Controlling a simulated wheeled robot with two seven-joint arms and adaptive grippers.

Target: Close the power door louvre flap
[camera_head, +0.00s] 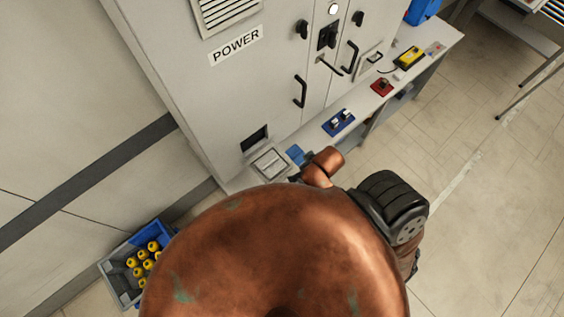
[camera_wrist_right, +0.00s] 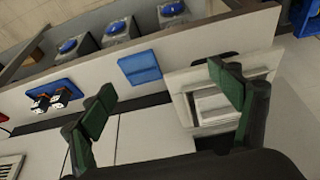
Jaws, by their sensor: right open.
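The power door (camera_head: 262,82) is a light grey cabinet front with a POWER label. A louvre (camera_head: 229,14) with dark slats sits above the label, cut off by the top edge in the head view. I cannot tell whether its flap stands open. A slatted panel (camera_wrist_right: 9,168) shows at the lower left corner of the right wrist view; I cannot tell if it is the same louvre. My right gripper (camera_wrist_right: 165,85) is open, with green pads apart and nothing between them. In the head view it is hidden behind my copper arm. My left gripper is not in view.
A dark opening (camera_head: 255,139) and a pale framed tray (camera_head: 271,163) sit low at the cabinet. A grey crate (camera_head: 117,282) with yellow items stands on the floor.

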